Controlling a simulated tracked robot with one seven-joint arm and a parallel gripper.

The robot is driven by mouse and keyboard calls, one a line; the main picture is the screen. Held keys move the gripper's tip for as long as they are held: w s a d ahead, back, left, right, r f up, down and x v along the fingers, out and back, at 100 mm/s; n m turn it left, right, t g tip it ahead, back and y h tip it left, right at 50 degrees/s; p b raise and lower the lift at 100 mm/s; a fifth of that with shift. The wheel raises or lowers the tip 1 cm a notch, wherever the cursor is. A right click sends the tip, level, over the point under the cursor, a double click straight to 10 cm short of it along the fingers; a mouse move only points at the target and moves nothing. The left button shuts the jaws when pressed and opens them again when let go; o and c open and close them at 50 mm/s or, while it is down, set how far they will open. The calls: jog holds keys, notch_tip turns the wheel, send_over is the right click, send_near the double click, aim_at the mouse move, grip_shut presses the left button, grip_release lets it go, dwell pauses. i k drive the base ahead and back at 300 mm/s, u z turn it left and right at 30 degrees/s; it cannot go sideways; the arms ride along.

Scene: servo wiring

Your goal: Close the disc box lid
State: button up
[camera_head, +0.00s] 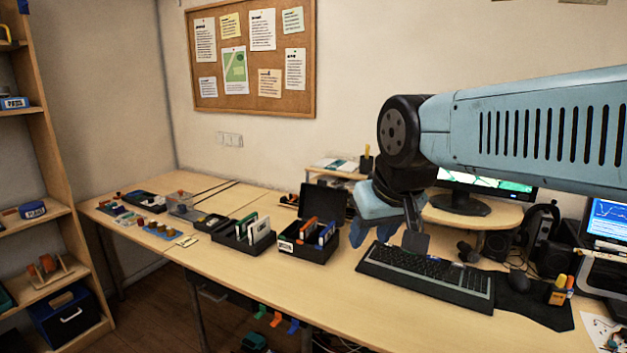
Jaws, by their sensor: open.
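The disc box (312,252) is a black box on the desk, left of the keyboard, with orange and blue discs (318,233) standing in it and a white label on its front. Its dark lid (325,201) stands raised at the back of the box, so the box is open. My gripper (388,236) hangs to the right of the box, above the back of the keyboard. It is open, with nothing seen between its fingers. It appears close to the right of the lid and box, but the exact gap is hard to judge.
A black tray (234,242) with upright cards stands left of the box. A keyboard (425,276) lies to the right. A monitor (490,185) on a raised shelf stands behind my arm. The front strip of desk (280,290) is clear.

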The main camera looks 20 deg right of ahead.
aim_at(320, 200)
jog(key=u, duration=0.1)
jog(key=i, duration=1)
jog(key=z, duration=0.1)
